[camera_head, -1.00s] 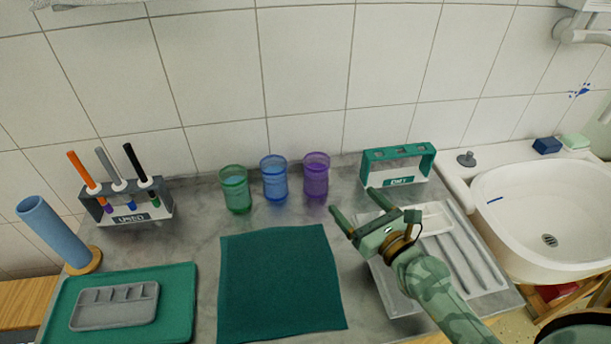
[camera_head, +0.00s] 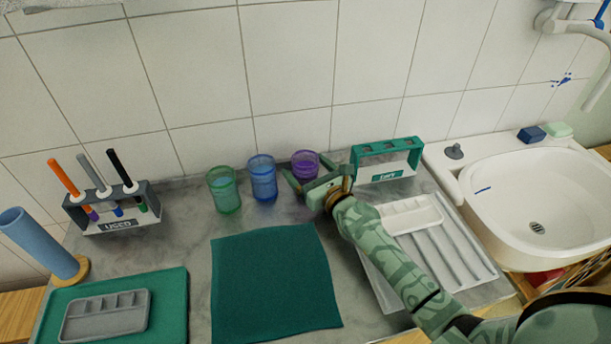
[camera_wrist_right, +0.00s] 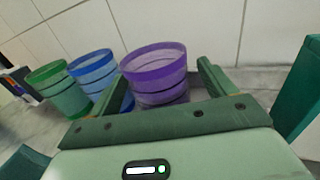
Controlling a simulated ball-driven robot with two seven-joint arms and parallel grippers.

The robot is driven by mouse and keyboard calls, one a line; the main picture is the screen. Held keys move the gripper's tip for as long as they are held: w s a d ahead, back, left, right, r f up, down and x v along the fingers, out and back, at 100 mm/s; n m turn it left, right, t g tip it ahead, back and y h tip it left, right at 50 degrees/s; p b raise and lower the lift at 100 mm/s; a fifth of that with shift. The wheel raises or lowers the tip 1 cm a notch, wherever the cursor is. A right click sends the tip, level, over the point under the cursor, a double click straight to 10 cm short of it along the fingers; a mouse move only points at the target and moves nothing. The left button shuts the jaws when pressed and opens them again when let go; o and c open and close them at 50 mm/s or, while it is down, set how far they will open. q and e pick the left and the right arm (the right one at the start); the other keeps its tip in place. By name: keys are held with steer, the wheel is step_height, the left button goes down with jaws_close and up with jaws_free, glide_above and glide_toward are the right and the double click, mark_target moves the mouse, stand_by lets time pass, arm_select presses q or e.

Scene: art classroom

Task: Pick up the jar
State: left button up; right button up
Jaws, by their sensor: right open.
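Three translucent jars stand in a row on the grey counter near the tiled wall: a green jar (camera_head: 223,190), a blue jar (camera_head: 262,178) and a purple jar (camera_head: 305,163). My right gripper (camera_head: 295,172) is open at the purple jar, with a finger on either side of it; the gripper hides the jar's lower part in the head view. In the right wrist view the purple jar (camera_wrist_right: 155,72) stands upright between the spread fingers, and the blue jar (camera_wrist_right: 92,72) is close to the left finger. My left gripper is not in view.
A teal "DRY" rack (camera_head: 386,152) stands just right of the purple jar. A "USED" brush rack (camera_head: 113,215) is at the left. A teal cloth (camera_head: 270,280) lies in front, and a ribbed white tray (camera_head: 440,250) is under my right arm. A sink (camera_head: 530,200) is at the right.

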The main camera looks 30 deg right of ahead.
steer(key=w, duration=0.2)
steer(key=shift+w+a+f, duration=0.1)
steer(key=shift+w+a, duration=0.1)
steer(key=shift+w, duration=0.2)
steer(key=c, duration=1.2)
